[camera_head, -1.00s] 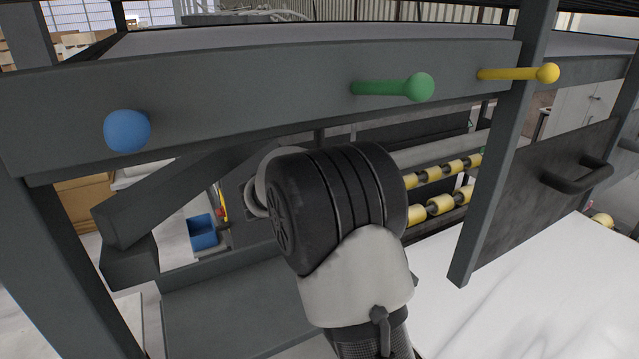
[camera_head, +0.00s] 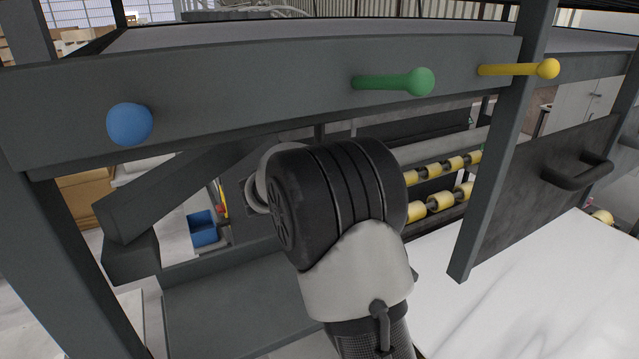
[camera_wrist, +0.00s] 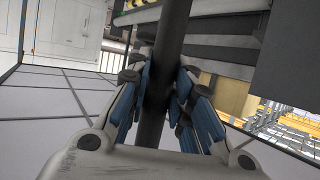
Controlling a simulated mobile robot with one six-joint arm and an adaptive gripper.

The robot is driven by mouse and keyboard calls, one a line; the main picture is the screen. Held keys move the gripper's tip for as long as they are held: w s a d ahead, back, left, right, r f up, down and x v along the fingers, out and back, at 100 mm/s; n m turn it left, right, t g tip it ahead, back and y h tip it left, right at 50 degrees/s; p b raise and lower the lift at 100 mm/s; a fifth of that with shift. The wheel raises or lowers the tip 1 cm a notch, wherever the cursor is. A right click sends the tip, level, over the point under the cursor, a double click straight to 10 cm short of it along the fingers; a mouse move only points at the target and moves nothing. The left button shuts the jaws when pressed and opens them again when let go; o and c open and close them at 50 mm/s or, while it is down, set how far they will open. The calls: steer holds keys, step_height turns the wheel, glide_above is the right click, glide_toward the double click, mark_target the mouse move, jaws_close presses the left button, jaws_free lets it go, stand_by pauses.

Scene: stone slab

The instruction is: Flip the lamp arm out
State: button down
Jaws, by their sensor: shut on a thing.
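A dark grey bar (camera_head: 165,195), seemingly the lamp arm, slants below the frame's top beam at the left in the head view, with a block at its lower left end. In the wrist view, a dark bar (camera_wrist: 173,35) runs between the blue-padded fingers of my gripper (camera_wrist: 158,80). The gripper is shut on it, pads on both sides. I cannot tell for sure that both views show the same bar. In the head view my wrist hides the fingers and the grasp.
A blue ball (camera_head: 130,124), a green knobbed rod (camera_head: 395,83) and a yellow one (camera_head: 520,69) stick out from the top beam (camera_head: 260,85). A dark post (camera_head: 495,160) and a panel with a handle (camera_head: 580,175) stand right of my arm. A white slab (camera_head: 530,285) lies lower right.

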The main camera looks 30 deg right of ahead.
stand_by(0.3)
steer(key=shift+s+d+f+b, duration=0.1)
steer(key=shift+s+d+b, duration=0.1)
steer(key=shift+b, duration=0.35)
steer(key=s+d+m+g+h+b, duration=0.1)
steer(key=s+d+b, duration=0.2)
steer(key=s+b, duration=0.2)
steer(key=shift+d+r+m+b, duration=0.25)
steer(key=shift+d+m+b, duration=0.1)
steer(key=shift+b, duration=0.3)
steer(key=c, duration=1.7)
jaws_free()
steer(key=shift+a, duration=0.15)
steer(key=shift+o, duration=1.4)
steer(key=shift+f, duration=0.1)
